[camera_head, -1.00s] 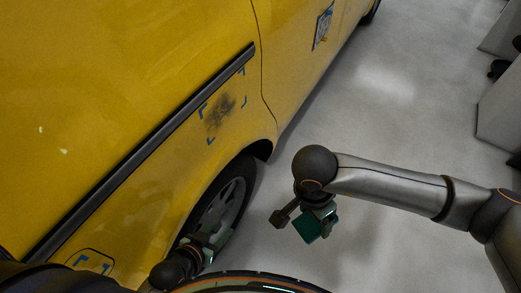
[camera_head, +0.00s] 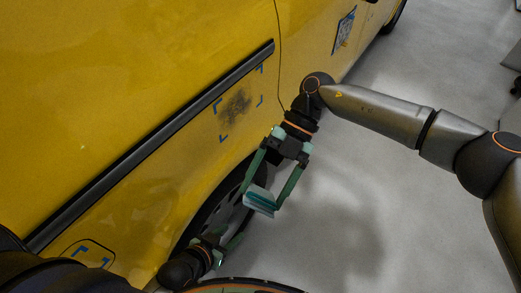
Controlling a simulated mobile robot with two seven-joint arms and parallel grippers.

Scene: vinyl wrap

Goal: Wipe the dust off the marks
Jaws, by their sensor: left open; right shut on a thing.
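A dark dust patch (camera_head: 236,103) lies on the yellow car's side panel, inside several blue corner marks (camera_head: 223,139). My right gripper (camera_head: 262,199) is shut on a teal and pale block-like wiper (camera_head: 260,203). It holds the wiper in front of the wheel, below and to the right of the dust patch and apart from the panel. My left gripper (camera_head: 230,243) is open and empty, low in the view near the wheel. The wiper's far face is hidden.
The yellow car (camera_head: 130,60) fills the left side, with a black trim strip (camera_head: 160,140) running above the marks. Other blue marks are on a lower flap (camera_head: 90,254) and farther along the car (camera_head: 343,30). Grey floor (camera_head: 350,210) is clear at right.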

